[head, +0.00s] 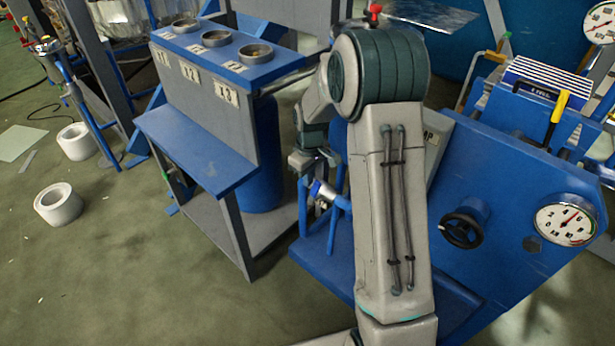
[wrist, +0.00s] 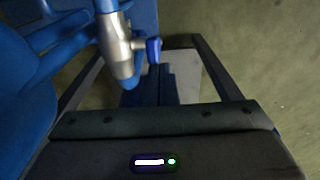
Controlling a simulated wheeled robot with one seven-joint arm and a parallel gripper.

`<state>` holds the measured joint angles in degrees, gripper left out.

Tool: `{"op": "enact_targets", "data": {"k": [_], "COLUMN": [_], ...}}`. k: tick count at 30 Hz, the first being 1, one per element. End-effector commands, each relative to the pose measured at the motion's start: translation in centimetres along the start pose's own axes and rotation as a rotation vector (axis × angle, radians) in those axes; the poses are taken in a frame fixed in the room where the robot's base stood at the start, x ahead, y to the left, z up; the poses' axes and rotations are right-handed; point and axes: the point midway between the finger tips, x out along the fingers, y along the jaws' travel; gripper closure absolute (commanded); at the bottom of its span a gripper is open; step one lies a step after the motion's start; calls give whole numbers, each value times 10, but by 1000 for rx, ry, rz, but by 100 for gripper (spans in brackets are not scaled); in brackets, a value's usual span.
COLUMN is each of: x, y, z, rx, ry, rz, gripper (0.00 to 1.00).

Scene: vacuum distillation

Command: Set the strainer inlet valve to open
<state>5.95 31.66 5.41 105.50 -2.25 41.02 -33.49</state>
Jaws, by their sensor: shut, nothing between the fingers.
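A small silver valve with a blue handle (head: 322,190) sits on blue pipework near the centre of the head view, just below my gripper (head: 305,163). In the wrist view the silver valve body (wrist: 118,45) is at upper left, with its blue handle (wrist: 153,50) sticking out to the right. My gripper (wrist: 155,72) is shut and empty, its fingertips close to the handle; whether they touch it I cannot tell. No label on this valve is readable, and I cannot tell whether it is open or closed. My arm hides part of the pipework in the head view.
A blue panel carries a black handwheel (head: 461,229) and a pressure gauge (head: 565,222) at right. A blue-topped stand (head: 215,60) with several round openings is left of the valve. White rolls (head: 58,205) lie on the floor, which is otherwise largely open at lower left.

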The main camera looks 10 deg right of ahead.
Motion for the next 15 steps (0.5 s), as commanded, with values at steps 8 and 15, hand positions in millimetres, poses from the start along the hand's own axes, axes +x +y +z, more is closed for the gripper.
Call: {"op": "enact_targets", "data": {"k": [8, 15], "x": [0, 0], "y": [2, 3], "z": [5, 8], "rx": [3, 4], "ry": [49, 82], "rz": [-1, 0], "gripper": [100, 100]}}
